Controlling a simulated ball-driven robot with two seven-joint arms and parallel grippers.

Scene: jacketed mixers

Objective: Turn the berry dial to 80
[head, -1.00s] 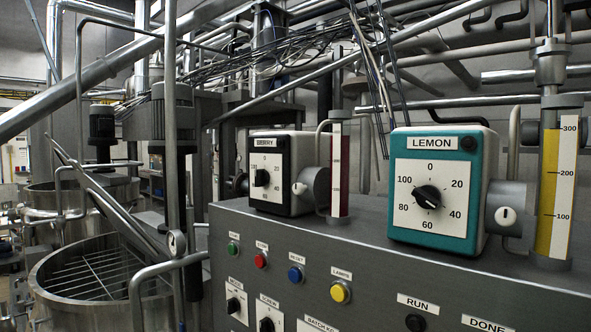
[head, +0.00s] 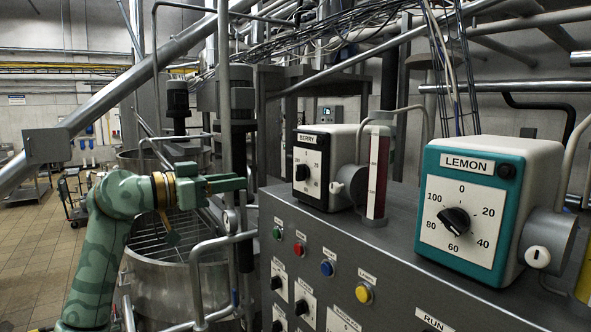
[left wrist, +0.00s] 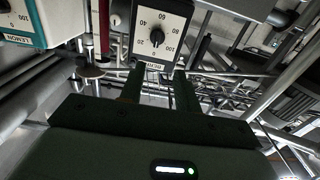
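The berry dial (head: 302,172) is a black knob on a white scale plate on the black-fronted BERRY box (head: 327,153). In the left wrist view the knob (left wrist: 157,37) shows upside down beyond my fingers, with numbers around it; I cannot read its setting surely. My left gripper (head: 240,183) is left of the BERRY box in the head view, apart from the dial. In the left wrist view its two fingers (left wrist: 160,85) stand apart with nothing between them, below the BERRY plate. My right gripper is not in view.
The teal LEMON box (head: 480,208) with its own dial stands to the right on the grey console (head: 400,270). A red-filled gauge (head: 377,175) is beside the BERRY box. Console buttons, pipes and a steel mixing vessel (head: 165,285) lie around my left arm.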

